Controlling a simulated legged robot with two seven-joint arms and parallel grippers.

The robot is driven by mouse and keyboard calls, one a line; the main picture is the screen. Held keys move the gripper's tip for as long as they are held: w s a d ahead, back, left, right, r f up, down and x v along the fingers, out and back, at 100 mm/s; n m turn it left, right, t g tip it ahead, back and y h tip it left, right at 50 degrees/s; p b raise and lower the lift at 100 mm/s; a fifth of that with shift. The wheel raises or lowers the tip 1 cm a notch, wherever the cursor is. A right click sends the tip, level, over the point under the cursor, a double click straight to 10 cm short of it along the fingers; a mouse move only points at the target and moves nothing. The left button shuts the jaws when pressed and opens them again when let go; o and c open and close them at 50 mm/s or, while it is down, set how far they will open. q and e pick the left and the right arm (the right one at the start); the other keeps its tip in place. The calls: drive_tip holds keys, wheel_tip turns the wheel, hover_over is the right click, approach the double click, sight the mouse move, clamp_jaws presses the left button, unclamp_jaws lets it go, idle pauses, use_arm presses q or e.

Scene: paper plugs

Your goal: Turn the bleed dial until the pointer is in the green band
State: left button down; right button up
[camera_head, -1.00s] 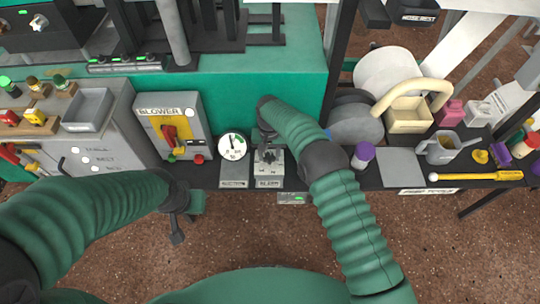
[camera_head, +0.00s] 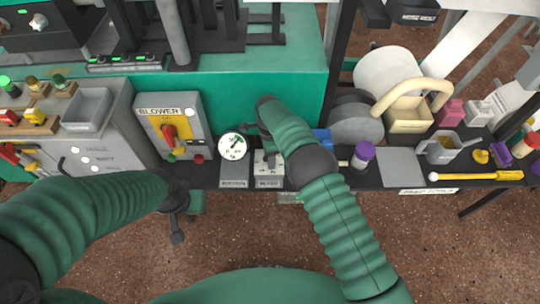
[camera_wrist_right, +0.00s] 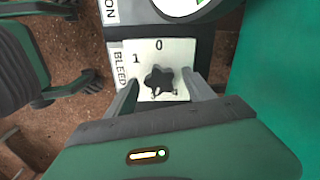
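The bleed dial is a dark, star-shaped knob (camera_wrist_right: 158,79) on a white plate marked with numbers, beside a BLEED label (camera_wrist_right: 119,66). In the right wrist view, my right gripper (camera_wrist_right: 161,92) is open, its fingers on either side of the knob with gaps showing. In the head view, my right gripper and wrist partly cover the bleed box (camera_head: 268,181). The round white gauge (camera_head: 233,147) stands left of it; its pointer looks tilted to the upper right, small and hard to read against the green. My left gripper (camera_head: 178,228) hangs low at the left, away from the dial.
The blower box (camera_head: 174,126) with a red switch stands left of the gauge. A purple-capped jar (camera_head: 363,156) and a grey pad (camera_head: 400,168) lie right of my right arm. A green wall (camera_head: 260,85) rises behind the dial.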

idle(0.4)
drive_tip(key=shift+r+p, duration=1.45)
drive_tip(key=shift+r, duration=0.6)
wheel_tip(320, 180, up, 4)
drive_tip(key=p, duration=0.3)
